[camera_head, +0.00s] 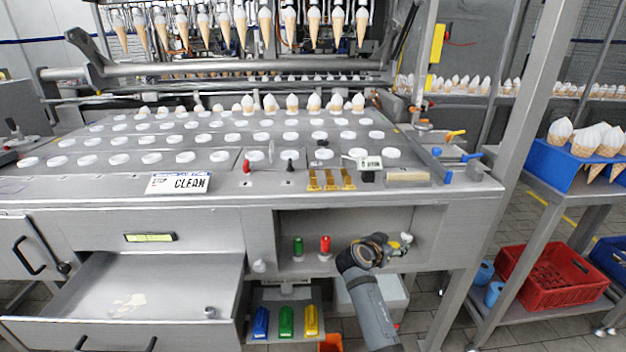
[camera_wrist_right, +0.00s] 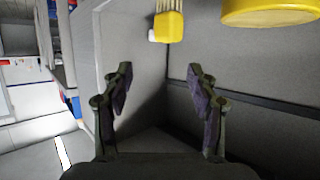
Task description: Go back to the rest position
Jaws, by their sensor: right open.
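My right gripper (camera_head: 398,246) is at the open compartment under the machine's work surface, in the right part of the head view. In the right wrist view my right gripper (camera_wrist_right: 160,88) has its two fingers spread, with nothing between them. Beyond the fingertips there is a yellow brush (camera_wrist_right: 168,26) with pale bristles and a round yellow thing (camera_wrist_right: 270,10), both cut by the top edge of that view. My left gripper is not in view.
An open drawer (camera_head: 165,275) juts out at left. A steel post (camera_head: 520,160) and a red crate (camera_head: 552,278) are at right.

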